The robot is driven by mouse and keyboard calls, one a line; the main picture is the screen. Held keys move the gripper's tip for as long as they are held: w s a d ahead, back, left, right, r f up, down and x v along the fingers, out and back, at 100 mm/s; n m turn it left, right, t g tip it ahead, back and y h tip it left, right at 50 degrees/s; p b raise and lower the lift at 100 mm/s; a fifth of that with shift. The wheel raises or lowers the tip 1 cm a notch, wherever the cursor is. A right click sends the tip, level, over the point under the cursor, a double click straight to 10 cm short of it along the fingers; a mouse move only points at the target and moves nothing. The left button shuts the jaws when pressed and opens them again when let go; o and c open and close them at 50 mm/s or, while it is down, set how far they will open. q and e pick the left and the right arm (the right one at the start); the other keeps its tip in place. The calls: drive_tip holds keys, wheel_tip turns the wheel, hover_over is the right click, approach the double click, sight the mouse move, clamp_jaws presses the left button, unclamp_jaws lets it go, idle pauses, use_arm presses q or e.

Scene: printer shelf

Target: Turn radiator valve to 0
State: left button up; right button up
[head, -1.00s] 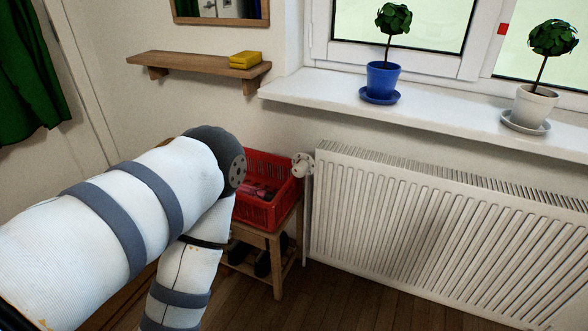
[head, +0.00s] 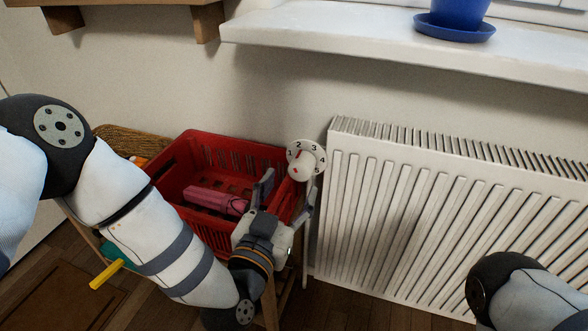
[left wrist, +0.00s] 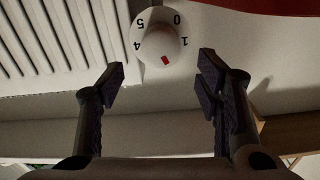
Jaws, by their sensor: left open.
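The radiator valve (head: 304,160) is a white round knob with a numbered dial, at the upper left corner of the radiator (head: 430,220). My left gripper (head: 284,195) is open just below and in front of the knob. Its two fingers (left wrist: 162,80) stand apart on either side of the knob's line, not visibly touching it. My right gripper is out of view.
A red basket (head: 180,165) with a pink item (head: 215,199) stands on a wooden stand left of the valve, close to my left gripper. The white windowsill (head: 380,45) with a blue pot (head: 460,12) juts out above. My right arm shows at the lower right.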

sight(298, 173)
use_arm(q)
drive_tip(key=b+x, duration=0.1)
drive_tip(key=x, duration=0.6)
drive_tip(key=shift+f, duration=0.15)
drive_tip(key=shift+c, duration=0.6)
drive_tip(key=c, duration=1)
